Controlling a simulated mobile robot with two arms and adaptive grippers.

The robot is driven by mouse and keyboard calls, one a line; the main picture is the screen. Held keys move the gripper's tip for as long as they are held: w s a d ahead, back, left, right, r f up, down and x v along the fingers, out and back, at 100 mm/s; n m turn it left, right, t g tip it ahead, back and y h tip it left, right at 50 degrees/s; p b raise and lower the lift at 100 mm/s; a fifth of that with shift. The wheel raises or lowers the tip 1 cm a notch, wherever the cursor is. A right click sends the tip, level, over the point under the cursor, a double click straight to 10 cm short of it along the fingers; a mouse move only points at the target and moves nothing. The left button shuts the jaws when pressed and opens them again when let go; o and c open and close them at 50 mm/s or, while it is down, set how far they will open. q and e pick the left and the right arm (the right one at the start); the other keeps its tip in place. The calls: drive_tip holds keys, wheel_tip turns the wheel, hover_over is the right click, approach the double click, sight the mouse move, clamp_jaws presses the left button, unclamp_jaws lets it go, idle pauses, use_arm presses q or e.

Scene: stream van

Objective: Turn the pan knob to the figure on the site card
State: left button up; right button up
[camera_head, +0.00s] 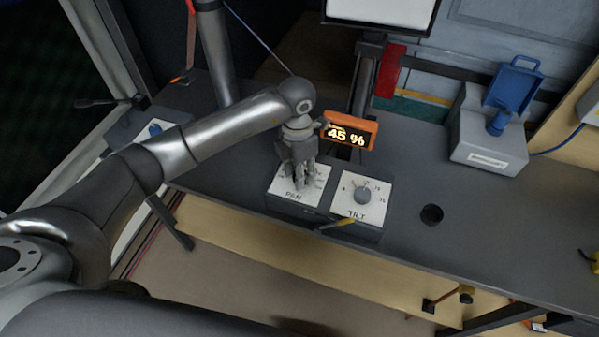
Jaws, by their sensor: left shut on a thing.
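The pan control box (287,191) stands on the dark desk with a white top face lettered PAN. My left gripper (302,180) points down over this face, its fingers shut on the pan knob. The knob and most of the pan scale are hidden under the fingers, so its pointer cannot be read. The tilt box (349,207), with a grey knob (362,195), stands just to the right. An orange-framed display (350,131) behind the boxes reads 45 %. I cannot make out a site card. My right gripper is not in view.
A grey box with a blue latch (487,131) stands at the back right. A dark round hole or cup (432,215) is right of the tilt box. A yellow-handled item (338,223) lies at the front of the boxes. The desk's right middle is clear.

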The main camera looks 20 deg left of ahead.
use_arm(q)
drive_tip(key=shift+n, duration=0.6)
drive_tip(key=o, duration=1)
drive_tip(key=shift+o, duration=0.2)
drive_tip(key=shift+r, duration=0.1)
wheel_tip(320, 180, up, 12)
drive_tip(key=shift+w+a, duration=0.15)
drive_tip(key=shift+a, duration=0.15)
drive_tip(key=shift+d, duration=0.1)
